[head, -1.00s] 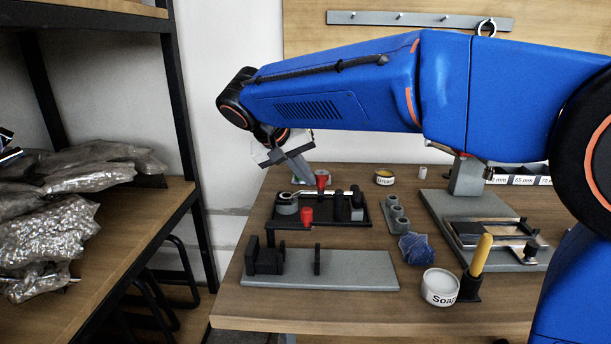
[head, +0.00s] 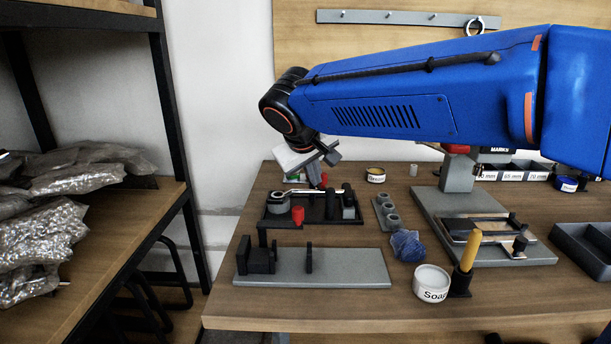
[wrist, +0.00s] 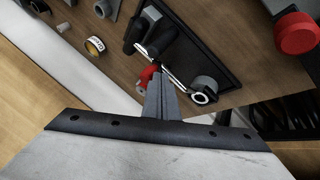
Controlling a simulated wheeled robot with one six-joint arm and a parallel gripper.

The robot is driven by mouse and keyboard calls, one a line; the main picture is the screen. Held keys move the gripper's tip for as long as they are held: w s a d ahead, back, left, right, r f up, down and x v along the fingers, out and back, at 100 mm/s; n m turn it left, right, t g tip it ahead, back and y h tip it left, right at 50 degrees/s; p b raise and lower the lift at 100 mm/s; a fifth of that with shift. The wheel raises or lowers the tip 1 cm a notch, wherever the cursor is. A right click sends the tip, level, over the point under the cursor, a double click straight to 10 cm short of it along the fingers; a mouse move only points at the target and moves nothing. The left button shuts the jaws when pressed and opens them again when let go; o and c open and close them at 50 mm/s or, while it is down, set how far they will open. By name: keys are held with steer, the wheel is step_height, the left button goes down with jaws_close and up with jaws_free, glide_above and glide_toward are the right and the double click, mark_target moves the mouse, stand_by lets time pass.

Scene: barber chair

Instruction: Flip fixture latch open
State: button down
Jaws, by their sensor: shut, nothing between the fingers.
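A black fixture tray (head: 355,221) on the bench holds a grey ring, a metal bar and black blocks. A red knob (head: 298,215) stands at its front; it is large in the wrist view (wrist: 296,33). A smaller red handle (wrist: 147,76) shows beside my fingertips in the wrist view, partly hidden by them; I cannot tell whether they touch. My gripper (head: 318,181) is shut and empty, pointing down over the tray's back edge. A second fixture with a grey base (head: 430,207) stands to the right. I cannot tell which part is the latch.
A grey plate with black uprights (head: 340,270) lies in front. A soap tub (head: 432,283), a yellow-handled tool (head: 470,250) and a blue bundle (head: 407,246) stand to its right. A tin (head: 375,175) is behind. Shelves with bags (head: 60,220) are at left.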

mark_target(343, 187)
steer(key=d+n+y, duration=0.1)
steer(key=d+n, duration=0.1)
steer(key=n, duration=0.1)
steer(key=shift+w+d+y, duration=0.15)
steer(key=shift+d+y, duration=0.1)
steer(key=shift+y, duration=0.15)
steer(key=shift+w+d+n+y, duration=0.4)
steer(key=shift+d+n+y, duration=0.35)
steer(key=shift+n, duration=0.35)
steer(key=shift+w+d, duration=1.85)
steer(key=shift+w, duration=0.05)
steer(key=shift+w, duration=0.1)
